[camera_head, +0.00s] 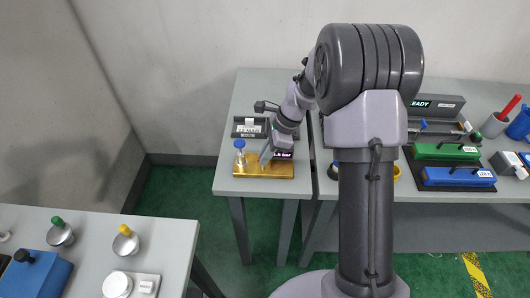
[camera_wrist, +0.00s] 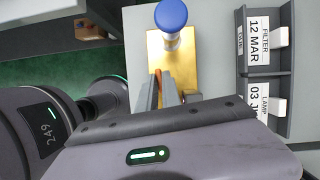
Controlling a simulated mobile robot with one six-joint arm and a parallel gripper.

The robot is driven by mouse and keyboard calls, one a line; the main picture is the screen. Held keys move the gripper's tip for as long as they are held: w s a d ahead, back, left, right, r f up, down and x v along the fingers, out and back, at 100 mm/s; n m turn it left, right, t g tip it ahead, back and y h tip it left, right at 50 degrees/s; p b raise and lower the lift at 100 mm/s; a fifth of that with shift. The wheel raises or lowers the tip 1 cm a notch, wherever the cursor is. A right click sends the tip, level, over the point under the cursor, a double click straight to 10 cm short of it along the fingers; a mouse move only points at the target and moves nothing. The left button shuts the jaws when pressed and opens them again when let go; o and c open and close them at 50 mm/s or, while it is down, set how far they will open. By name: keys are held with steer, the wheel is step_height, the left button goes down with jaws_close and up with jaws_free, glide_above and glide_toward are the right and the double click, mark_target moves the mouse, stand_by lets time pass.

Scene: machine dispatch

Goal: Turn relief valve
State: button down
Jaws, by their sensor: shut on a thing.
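A gold base plate (camera_head: 258,172) lies on the small table; it also shows in the wrist view (camera_wrist: 184,62). A post with a round blue knob (camera_head: 239,144) stands upright at its left end; the knob also shows in the wrist view (camera_wrist: 171,15). A small dark display (camera_head: 284,154) is at the plate's back right. My gripper (camera_head: 266,155) is low over the plate, right of the knob and apart from it. In the wrist view its fingers (camera_wrist: 164,88) are shut on a part mostly hidden between them; a thin orange-brown strip shows there. I cannot tell how far the valve is turned.
A dark tray (camera_head: 248,127) with labelled cards stands just behind the plate. The right table holds green (camera_head: 446,151) and blue (camera_head: 458,176) blocks and a grey cup (camera_head: 494,124). A front-left table (camera_head: 165,240) carries knobbed items. Green floor lies between the tables.

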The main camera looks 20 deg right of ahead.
steer(key=n+p, duration=0.1)
steer(key=n+g+p, duration=0.1)
steer(key=n, duration=0.1)
steer(key=n+p, duration=0.1)
steer(key=p, duration=0.1)
steer(key=shift+w+r+n+g, duration=0.15)
steer(key=shift+r+n+g, duration=0.15)
steer(key=shift+g, duration=0.1)
steer(key=n+g+p, duration=0.1)
steer(key=n+p, duration=0.1)
steer(key=n, duration=0.1)
steer(key=shift+w+f+n+h+p, duration=0.1)
steer(key=shift+n+h+p, duration=0.2)
steer(key=shift+h+p, duration=0.1)
steer(key=n+p, duration=0.1)
steer(key=n+g+h+p, duration=0.1)
steer(key=n, duration=0.1)
steer(key=shift+w+a+n, duration=0.1)
steer(key=shift+a+n, duration=0.05)
steer(key=shift+n, duration=0.15)
steer(key=shift+f+n+g+h+p, duration=0.1)
steer(key=shift+n+g+h+p, duration=0.25)
steer(key=shift+n, duration=0.75)
steer(key=shift+f+n+g+h+p, duration=0.1)
steer(key=shift+n+g+h+p, duration=0.25)
steer(key=shift+n, duration=0.75)
steer(key=c, duration=1.5)
jaws_free()
steer(key=shift+c, duration=0.2)
